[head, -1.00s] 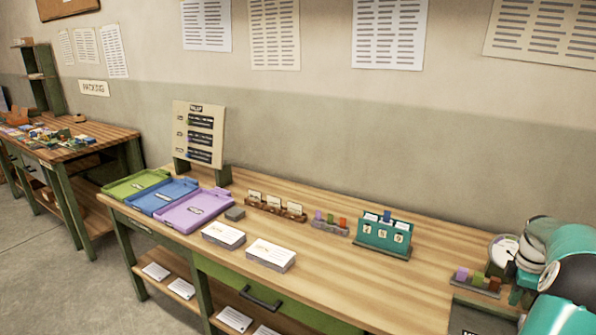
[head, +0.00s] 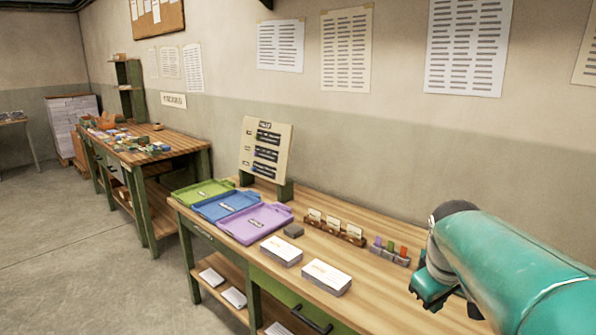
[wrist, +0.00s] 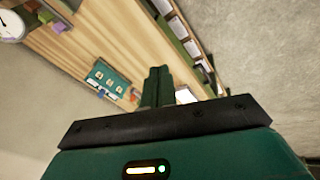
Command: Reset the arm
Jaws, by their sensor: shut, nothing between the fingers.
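My gripper (wrist: 156,88) shows in the wrist view as two dark green fingers pressed together, shut and empty. It is clear of the objects on the wooden workbench (wrist: 70,50), which shows tilted behind it. In the head view, my teal arm reaches in from the right above the right part of the workbench (head: 375,290). The fingertips cannot be made out there.
Green (head: 203,190), blue (head: 222,207) and purple (head: 262,221) trays lie on the bench's left end by a sign board (head: 266,150). Two paper stacks (head: 327,277) lie near the front edge. A cluttered second table (head: 185,143) stands at left. Floor (head: 60,240) is open.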

